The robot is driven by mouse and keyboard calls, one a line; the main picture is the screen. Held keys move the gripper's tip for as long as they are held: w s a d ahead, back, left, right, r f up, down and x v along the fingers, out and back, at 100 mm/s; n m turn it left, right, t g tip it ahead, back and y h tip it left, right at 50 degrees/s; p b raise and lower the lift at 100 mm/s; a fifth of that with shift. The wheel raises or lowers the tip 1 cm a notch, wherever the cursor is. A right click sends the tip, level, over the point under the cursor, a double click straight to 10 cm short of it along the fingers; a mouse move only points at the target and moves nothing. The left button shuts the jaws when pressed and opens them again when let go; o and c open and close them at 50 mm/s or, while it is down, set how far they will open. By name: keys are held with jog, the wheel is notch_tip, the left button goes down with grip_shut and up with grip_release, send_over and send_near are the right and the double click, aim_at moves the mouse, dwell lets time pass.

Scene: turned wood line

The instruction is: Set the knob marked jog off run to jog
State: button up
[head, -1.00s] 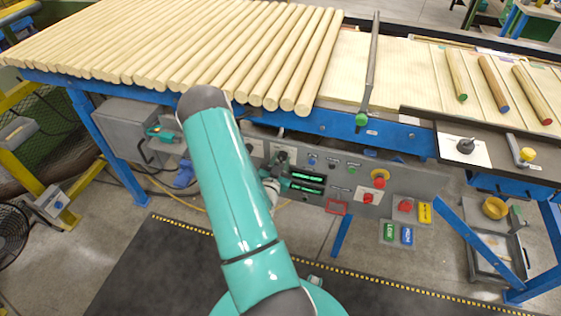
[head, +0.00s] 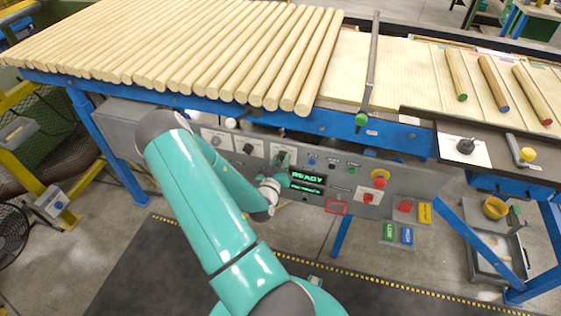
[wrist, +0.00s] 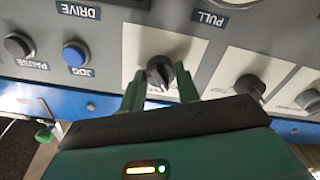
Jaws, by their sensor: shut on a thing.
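A dark knob (wrist: 158,70) on a white plate sits between the two green fingers of my gripper (wrist: 160,86) in the wrist view, which shows the panel upside down. My gripper is shut on this knob. Its pale pointer mark points down and slightly right in that view. The marking on its plate is hidden or too small to read, so I cannot confirm it says jog off run. In the head view, the same knob's white plate (head: 291,150) shows partly above my wrist, left of the blue button.
A blue JOG button (wrist: 74,54) and a dark PAUSE button (wrist: 18,46) are beside the held knob. Another knob (wrist: 249,87) is on the other side. A green-lit display (head: 307,177) reads READY. Wooden rods (head: 180,50) lie on the line above.

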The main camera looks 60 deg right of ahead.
jog(key=shift+n, duration=0.7)
jog(key=o, duration=1)
jog(key=shift+a, duration=0.1)
jog(key=a, duration=0.4)
jog(key=s+a, duration=0.1)
jog(key=a, duration=0.4)
jog(key=s+a, duration=0.1)
jog(key=a, duration=0.3)
jog(key=shift+s+a, duration=0.1)
jog(key=shift+a, duration=0.15)
